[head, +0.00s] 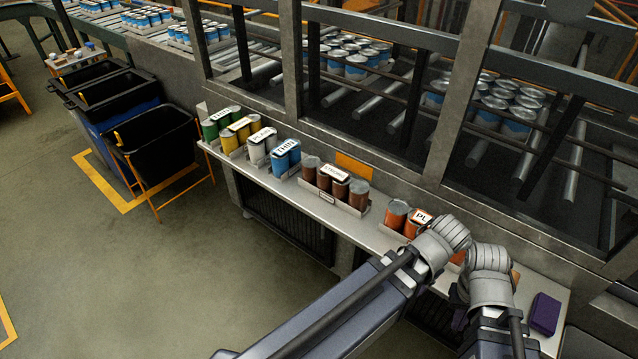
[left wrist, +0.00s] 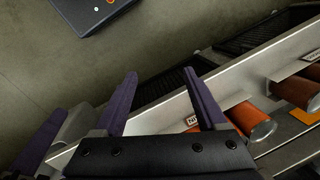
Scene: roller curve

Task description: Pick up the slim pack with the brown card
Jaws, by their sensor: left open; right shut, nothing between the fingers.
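A pack of brown cans (head: 311,170) with a white lettered label on top stands in a low tray (head: 327,197) on the grey shelf; I cannot make out a brown card on it. An orange pack (head: 396,214) stands to its right, partly hidden by my arm. In the left wrist view, my left gripper (left wrist: 160,95) has its purple fingers spread and empty, with the orange can (left wrist: 250,118) just right of the right finger. Brown cans (left wrist: 296,92) show farther right. My right gripper (head: 460,312) is shut and empty by the shelf's front edge, mostly hidden by its wrist.
Green (head: 211,128), yellow (head: 231,136), white (head: 257,150) and blue (head: 283,158) packs stand left on the shelf (head: 405,249). A purple box (head: 545,313) sits at its right end. A metal frame (head: 455,110) rises behind. Black bins (head: 155,145) stand left; open floor lies in front.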

